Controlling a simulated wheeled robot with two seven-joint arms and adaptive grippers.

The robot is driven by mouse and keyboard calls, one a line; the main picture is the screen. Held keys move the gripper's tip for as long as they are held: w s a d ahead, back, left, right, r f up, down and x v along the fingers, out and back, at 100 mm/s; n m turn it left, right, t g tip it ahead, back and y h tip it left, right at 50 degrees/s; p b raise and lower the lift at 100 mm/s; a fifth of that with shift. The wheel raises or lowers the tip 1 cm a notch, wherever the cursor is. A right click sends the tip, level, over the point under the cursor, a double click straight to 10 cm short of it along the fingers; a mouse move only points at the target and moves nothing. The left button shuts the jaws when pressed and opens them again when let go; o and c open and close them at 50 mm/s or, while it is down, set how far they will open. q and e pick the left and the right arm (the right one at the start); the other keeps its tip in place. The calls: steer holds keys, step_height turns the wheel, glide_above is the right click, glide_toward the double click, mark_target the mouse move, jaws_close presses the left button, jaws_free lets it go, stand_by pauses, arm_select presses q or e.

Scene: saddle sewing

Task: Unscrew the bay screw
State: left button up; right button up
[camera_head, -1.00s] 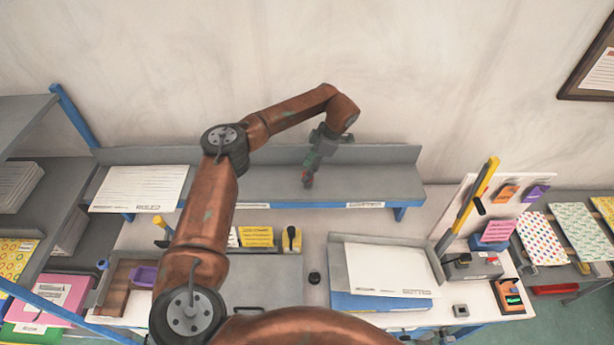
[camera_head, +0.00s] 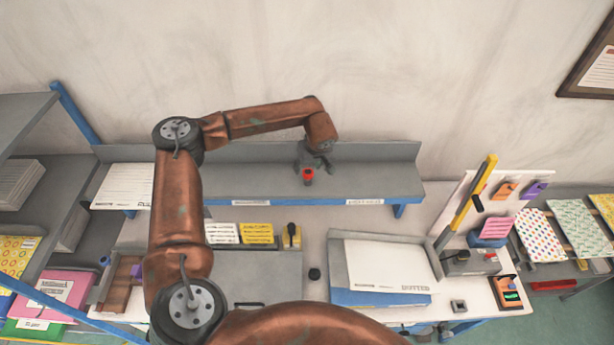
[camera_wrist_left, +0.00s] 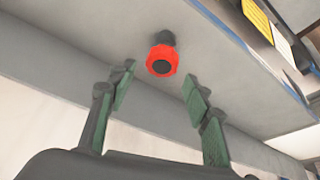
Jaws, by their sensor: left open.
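In the left wrist view the red knob of the bay screw (camera_wrist_left: 161,60) lies ahead, between the two open green-padded fingers of the gripper (camera_wrist_left: 158,82), with a gap on both sides. The stem's far end is partly hidden behind the knob. My right gripper does not show.
The grey shelf (camera_head: 250,182) has a raised back wall and a blue front edge. White paper sheets (camera_head: 385,265) lie in a tray at the right. Yellow cards (camera_head: 256,234), a small black knob (camera_head: 314,274) and a yellow upright lever (camera_head: 470,208) stand on the bench.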

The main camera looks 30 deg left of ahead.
mark_target(309, 174)
arm_select(q)
steer(key=shift+a+m, duration=0.1)
steer(key=shift+m, duration=0.4)
steer(key=shift+w, duration=0.1)
steer(key=shift+f+b, duration=0.55)
steer(key=shift+f, duration=0.2)
steer(key=shift+f+b, duration=1.2)
steer(key=shift+f, duration=0.6)
